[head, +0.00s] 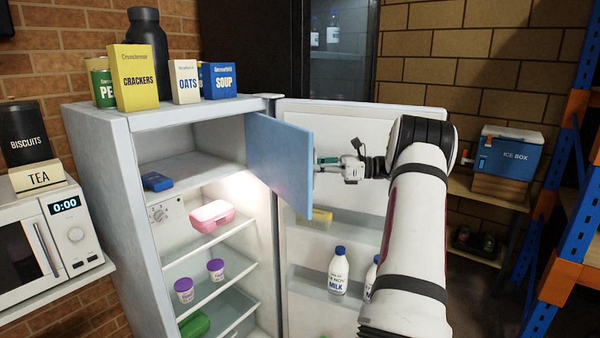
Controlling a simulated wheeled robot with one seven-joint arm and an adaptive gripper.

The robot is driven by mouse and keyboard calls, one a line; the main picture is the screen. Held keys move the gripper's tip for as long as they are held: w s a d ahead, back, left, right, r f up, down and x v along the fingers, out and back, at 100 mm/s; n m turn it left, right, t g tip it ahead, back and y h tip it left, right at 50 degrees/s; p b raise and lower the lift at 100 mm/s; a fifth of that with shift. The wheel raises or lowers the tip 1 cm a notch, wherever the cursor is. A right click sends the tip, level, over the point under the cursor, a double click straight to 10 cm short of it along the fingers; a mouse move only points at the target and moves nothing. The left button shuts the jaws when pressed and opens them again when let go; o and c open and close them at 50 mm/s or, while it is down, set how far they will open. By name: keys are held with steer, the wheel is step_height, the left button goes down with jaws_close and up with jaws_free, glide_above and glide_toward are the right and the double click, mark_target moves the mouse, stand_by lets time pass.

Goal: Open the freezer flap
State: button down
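The freezer flap (279,163) is a light blue panel at the top of the fridge. It stands swung out from the freezer compartment, hinged on the right, and the compartment is open to view. A blue packet (157,181) lies inside on the compartment floor. My gripper (322,162) is at the flap's right side, close to its outer face. The fingertips are small and partly hidden by the flap's edge, so I cannot tell whether they are shut on a handle or touching the flap.
The fridge door (350,128) is open behind my arm, with milk bottles (338,271) on its shelf. Cartons, including the crackers (134,78), stand on the fridge (110,190). A microwave (50,240) is at left. An ice box (509,153) and blue-orange racking (575,150) are at right.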

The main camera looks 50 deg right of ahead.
steer(key=shift+s+d, duration=0.3)
steer(key=shift+d, duration=0.35)
steer(key=c, duration=2)
jaws_free()
steer(key=shift+o, duration=0.2)
steer(key=v, duration=1.2)
steer(key=shift+s, duration=0.1)
